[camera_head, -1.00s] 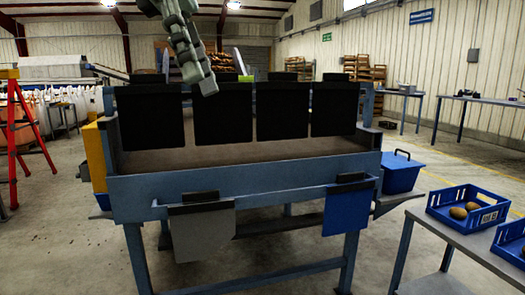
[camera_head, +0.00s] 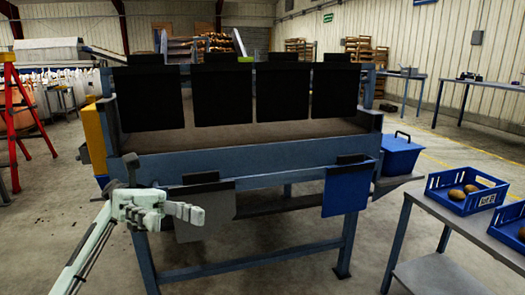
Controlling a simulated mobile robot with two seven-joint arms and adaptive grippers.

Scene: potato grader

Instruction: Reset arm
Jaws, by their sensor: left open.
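My left gripper (camera_head: 182,212) is at the lower left of the head view, at the end of my pale arm coming up from the bottom edge. Its fingers point right, open, with nothing seen between them. It appears in front of the potato grader (camera_head: 245,157), a blue-grey steel frame on legs, and overlaps the grey flap (camera_head: 212,212) hanging from its front. I cannot tell how close they are. My right gripper is not in view.
Black panels (camera_head: 222,95) hang above the grader's bed. A blue flap (camera_head: 346,190) hangs at its front right. A side table (camera_head: 470,232) at right bears a blue crate (camera_head: 462,208) with potatoes. A lidded blue bin (camera_head: 401,157) stands behind. The front floor is clear.

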